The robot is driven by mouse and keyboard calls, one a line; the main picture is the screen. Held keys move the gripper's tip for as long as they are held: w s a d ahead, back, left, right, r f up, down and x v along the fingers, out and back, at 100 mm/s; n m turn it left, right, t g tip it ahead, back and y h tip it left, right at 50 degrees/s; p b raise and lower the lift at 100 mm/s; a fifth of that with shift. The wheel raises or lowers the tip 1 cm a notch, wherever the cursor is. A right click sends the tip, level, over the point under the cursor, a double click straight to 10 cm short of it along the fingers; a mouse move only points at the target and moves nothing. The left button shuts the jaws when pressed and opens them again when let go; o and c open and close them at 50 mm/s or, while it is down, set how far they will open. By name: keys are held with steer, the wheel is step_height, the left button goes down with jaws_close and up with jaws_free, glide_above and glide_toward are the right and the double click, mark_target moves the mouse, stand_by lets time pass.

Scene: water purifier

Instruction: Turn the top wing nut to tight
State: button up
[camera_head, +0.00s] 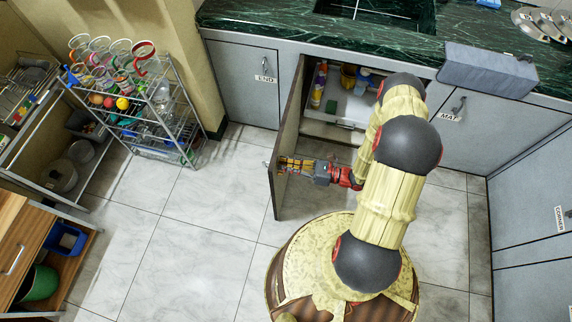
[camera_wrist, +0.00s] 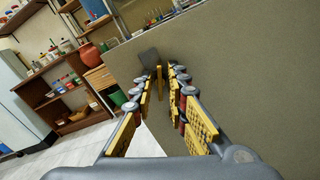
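No wing nut can be made out in either view. In the head view, my gripper (camera_head: 292,164) is beside the inner face of an open cabinet door (camera_head: 289,115), level with its lower half. I cannot tell whether it touches the door.
The open cabinet holds several bottles (camera_head: 318,85) in a white tray (camera_head: 346,105). A green marble counter (camera_head: 300,28) is above it. A wire rack cart (camera_head: 135,110) stands at left. Tiled floor (camera_head: 180,240) is clear between. Shelves (camera_wrist: 50,90) show in the wrist view.

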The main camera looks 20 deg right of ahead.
jaws_close()
steer(key=shift+m, duration=0.3)
steer(key=shift+w+d+f+m+p, duration=0.15)
steer(key=shift+m+p, duration=0.4)
steer(key=shift+m, duration=2.65)
steer(key=shift+a+f+m+p, duration=0.1)
steer(key=shift+m+p, duration=0.4)
steer(key=shift+m, duration=2.7)
steer(key=shift+o, duration=1.6)
jaws_free()
